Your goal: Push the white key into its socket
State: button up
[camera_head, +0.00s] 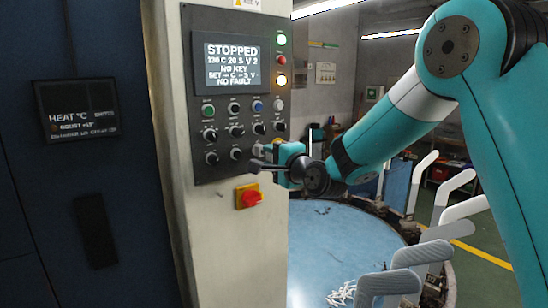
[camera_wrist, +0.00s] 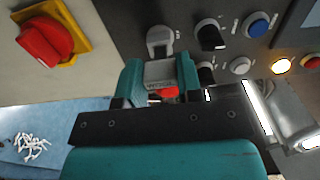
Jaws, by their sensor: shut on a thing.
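My gripper (camera_head: 272,158) is at the lower right corner of the dark control panel (camera_head: 228,171). In the wrist view, the teal fingers of my gripper (camera_wrist: 158,80) are shut on a pale grey-white key (camera_wrist: 158,71), with a red part below it. A light round fitting with a dark middle (camera_wrist: 160,41), seemingly the key socket, is just beyond the key. The key looks close to it, but I cannot tell whether they touch. The panel screen (camera_head: 231,68) reads STOPPED, NO KEY and NO FAULT. In the head view, the gripper mostly hides the key.
Several knobs and buttons, including a blue button (camera_wrist: 258,25) and a black knob (camera_wrist: 210,36), sit close to the fingers. A red rotary switch (camera_head: 250,197) on a yellow plate is below the panel.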

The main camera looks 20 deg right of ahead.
jog(key=shift+p+x, duration=0.35)
jog(key=shift+x, duration=0.65)
jog(key=o, duration=1)
jog(key=shift+b+v, duration=4.25)
jog(key=shift+v, duration=4.45)
